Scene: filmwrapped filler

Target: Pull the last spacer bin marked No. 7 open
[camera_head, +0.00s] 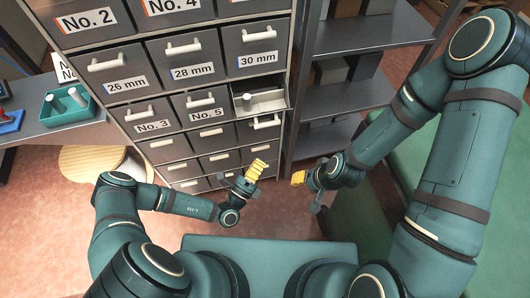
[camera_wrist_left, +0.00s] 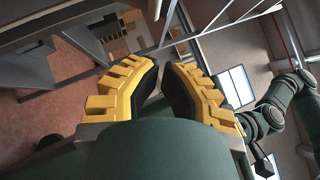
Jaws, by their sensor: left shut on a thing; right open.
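The grey bin cabinet (camera_head: 290,60) fills the upper middle of the head view. To the right of the bin marked No. 5 (camera_head: 206,107), one bin (camera_head: 283,99) is pulled out, with a pale cylinder (camera_head: 247,102) inside. A pale handle (camera_head: 264,122) is on its front; no No. 7 label is readable. My left gripper (camera_head: 258,168) is in front of the lower bins, clear of the open bin, with yellow fingers close together. In the left wrist view its fingers (camera_wrist_left: 165,62) converge; what they hold cannot be made out. My right gripper (camera_head: 300,180) is open, right of the left one.
Metal shelves (camera_head: 345,95) stand right of the cabinet. A teal tray (camera_head: 67,118) with pale cylinders rests on a table at the left, beside a blue and red object (camera_head: 10,121). A round wooden stool (camera_head: 92,160) stands below. Floor shows between cabinet and robot.

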